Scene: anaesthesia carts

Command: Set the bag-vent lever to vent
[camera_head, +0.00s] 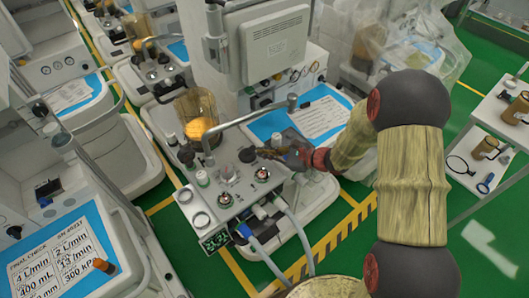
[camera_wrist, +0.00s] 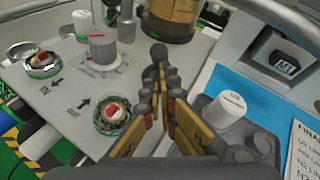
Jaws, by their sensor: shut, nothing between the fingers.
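My gripper (camera_head: 268,153) is shut and empty, reaching in from the right over the grey top of the middle cart (camera_head: 215,215). In the wrist view its fingers (camera_wrist: 166,82) converge to a point. A dark round knob (camera_wrist: 158,52) shows just past the fingertips; it also shows in the head view (camera_head: 247,155). It may be the bag-vent lever's end, but its stem is hidden and its setting cannot be read. I cannot tell whether the fingers touch it. A grey cylinder with a red line (camera_wrist: 102,48) stands left of the fingers.
Red-centred round ports (camera_wrist: 113,113) lie left of the fingers, with printed arrows beside them. An amber canister (camera_head: 198,112) and a curved metal pipe (camera_head: 245,122) stand close by. A monitor (camera_head: 270,45) rises behind. Hoses (camera_head: 297,228) hang in front.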

